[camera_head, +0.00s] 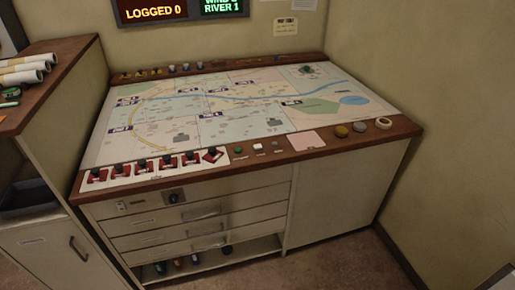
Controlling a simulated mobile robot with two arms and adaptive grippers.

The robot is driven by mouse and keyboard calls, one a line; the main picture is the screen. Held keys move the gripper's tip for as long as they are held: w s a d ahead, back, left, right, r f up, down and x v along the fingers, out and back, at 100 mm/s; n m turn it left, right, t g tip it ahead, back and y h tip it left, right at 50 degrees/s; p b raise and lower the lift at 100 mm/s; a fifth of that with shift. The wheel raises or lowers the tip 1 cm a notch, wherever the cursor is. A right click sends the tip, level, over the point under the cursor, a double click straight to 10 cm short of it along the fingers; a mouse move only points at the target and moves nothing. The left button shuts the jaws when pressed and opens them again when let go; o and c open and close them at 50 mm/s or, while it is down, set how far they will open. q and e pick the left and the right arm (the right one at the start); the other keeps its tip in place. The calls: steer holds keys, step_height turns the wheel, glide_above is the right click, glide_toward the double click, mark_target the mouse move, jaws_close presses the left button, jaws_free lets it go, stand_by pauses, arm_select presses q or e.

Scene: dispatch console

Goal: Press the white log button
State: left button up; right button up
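The white log button (257,148) sits on the brown wooden front rail of the map console (300,157). A green button (238,150) is to its left and a small dark item with a red part (276,146) is to its right. The button's top is uncovered, and nothing touches it. Neither of my grippers shows in the head view.
Several red-based items (168,163) stand along the rail's left. A pink pad (307,140) and round items (341,131) lie to the right. A cabinet with paper rolls (22,75) stands left. A sign reads "LOGGED 0" (153,13). Floor in front is clear.

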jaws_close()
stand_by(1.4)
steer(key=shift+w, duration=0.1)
